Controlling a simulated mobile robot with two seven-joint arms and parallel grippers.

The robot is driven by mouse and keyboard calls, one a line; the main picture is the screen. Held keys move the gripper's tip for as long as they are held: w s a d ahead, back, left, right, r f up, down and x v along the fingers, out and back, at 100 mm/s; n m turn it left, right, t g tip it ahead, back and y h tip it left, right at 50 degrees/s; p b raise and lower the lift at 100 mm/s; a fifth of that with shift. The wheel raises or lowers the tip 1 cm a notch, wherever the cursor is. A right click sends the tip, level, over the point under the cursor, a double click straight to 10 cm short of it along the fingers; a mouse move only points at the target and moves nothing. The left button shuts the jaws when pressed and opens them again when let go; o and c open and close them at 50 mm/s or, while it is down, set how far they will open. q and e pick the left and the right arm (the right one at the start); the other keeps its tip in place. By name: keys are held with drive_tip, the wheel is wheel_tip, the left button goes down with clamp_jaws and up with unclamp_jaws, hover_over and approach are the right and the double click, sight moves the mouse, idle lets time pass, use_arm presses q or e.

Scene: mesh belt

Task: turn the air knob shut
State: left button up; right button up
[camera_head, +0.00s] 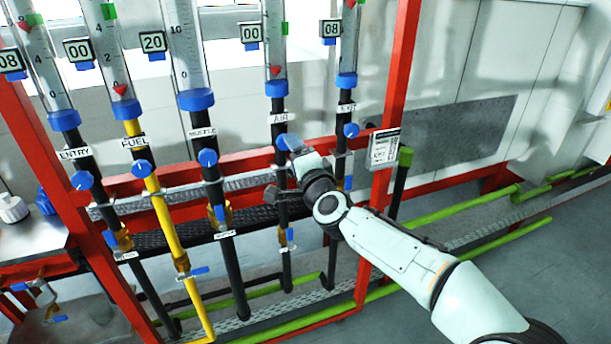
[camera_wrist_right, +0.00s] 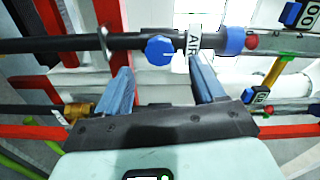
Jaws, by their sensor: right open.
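The air knob (camera_wrist_right: 160,50) is a round blue knob with a white line, on the black pipe beside the AIR label (camera_head: 280,118). In the right wrist view it sits between and just beyond the two blue fingertips of my right gripper (camera_wrist_right: 162,74), which is open. No finger clearly touches the knob. In the head view my right arm reaches in from the lower right, and its gripper covers the area at the air pipe, so the knob is hard to tell from a finger there. The air display (camera_head: 250,33) reads 00. My left gripper is not in view.
Similar blue knobs sit on neighbouring pipes: the exit knob (camera_head: 351,130) to the right, the muzzle knob (camera_head: 208,157) and fuel knob (camera_head: 141,168) to the left.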

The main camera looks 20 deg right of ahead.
drive_tip(key=s+b, duration=0.1)
drive_tip(key=s, duration=0.6)
drive_tip(key=shift+d, duration=0.1)
wheel_tip(320, 180, down, 19)
drive_tip(key=w+a+n+g+p, duration=0.1)
drive_tip(key=w+n+g+p, duration=0.1)
drive_tip(key=n+g+p, duration=0.15)
drive_tip(key=s+f+n+g+p, duration=0.1)
drive_tip(key=s+f+g, duration=0.2)
drive_tip(key=f, duration=0.6)
drive_tip(key=s+f+n+g+p, duration=0.1)
drive_tip(key=s+f+n+g, duration=0.15)
drive_tip(key=f, duration=0.65)
drive_tip(key=s+a+f+n+g+y+p, duration=0.1)
drive_tip(key=s+a+f+g+p, duration=0.15)
drive_tip(key=s+f, duration=0.7)
drive_tip(key=s+a+f+n+g+y+p, duration=0.1)
drive_tip(key=s+f+g, duration=0.2)
drive_tip(key=s, duration=0.9)
drive_tip(key=s+a+f+n+g+y+p, duration=0.1)
drive_tip(key=s+f+g, duration=0.3)
drive_tip(key=s, duration=0.9)
drive_tip(key=shift+s+a+f+n+p, duration=0.35)
drive_tip(key=shift+a+f+n, duration=0.35)
drive_tip(key=shift+f+n, duration=0.15)
